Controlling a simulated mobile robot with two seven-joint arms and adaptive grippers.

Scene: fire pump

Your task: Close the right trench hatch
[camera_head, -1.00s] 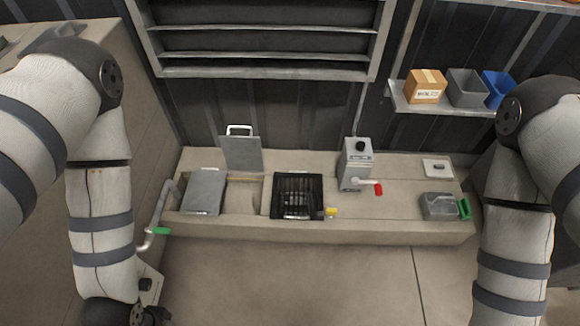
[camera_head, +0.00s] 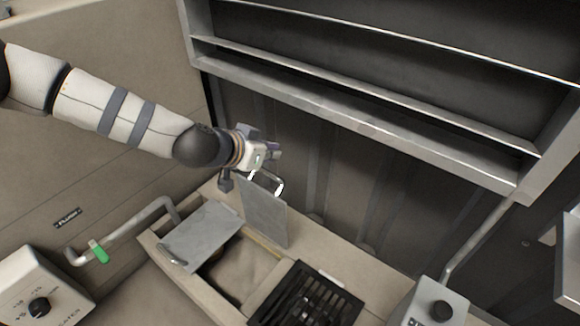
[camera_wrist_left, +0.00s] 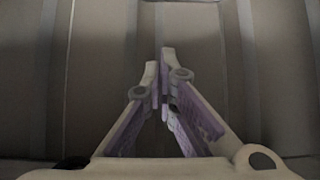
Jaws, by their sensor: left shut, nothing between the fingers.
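The right trench hatch (camera_head: 264,215) is a grey plate standing upright, with a pale loop handle (camera_head: 280,184) at its top. The trench opening (camera_head: 245,272) in front of it is uncovered. The left hatch (camera_head: 203,236) lies flat over the left part of the trench. My left gripper (camera_head: 277,153) is at the upright hatch's top edge, just above the handle; I cannot tell whether it touches. In the left wrist view its fingers (camera_wrist_left: 163,72) are shut with nothing between them, and no hatch shows there. My right gripper is out of view.
A black grate (camera_head: 306,298) lies right of the trench. A grey pump box (camera_head: 432,304) stands further right. A pipe with a green lever (camera_head: 98,251) is at the left. A metal shelf (camera_head: 370,125) overhangs the dark back wall (camera_head: 345,185).

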